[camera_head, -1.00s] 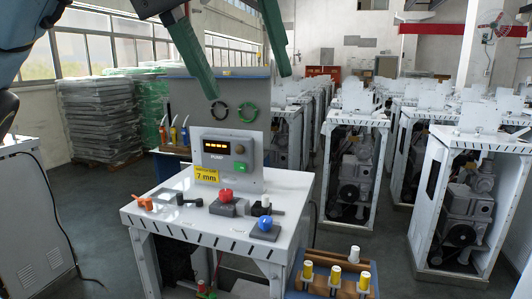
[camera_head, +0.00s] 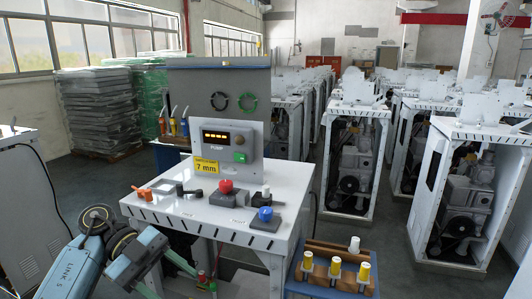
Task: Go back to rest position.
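The panel carries a grey PUMP box (camera_head: 222,150) with a lit orange display and a green button, above a yellow "7 mm" label (camera_head: 206,167). On the top are an orange-handled part (camera_head: 142,193), a red knob (camera_head: 226,186) and a blue knob (camera_head: 265,214). My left arm is low at the lower left; its gripper (camera_head: 178,284) has two green fingers spread apart, with nothing visible between them, beside the frame's front-left leg. My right gripper is out of view.
Several white machine cabinets (camera_head: 470,195) fill the right. Stacked grey sheets (camera_head: 97,112) stand by the windows. Bare floor (camera_head: 90,185) lies to the left.

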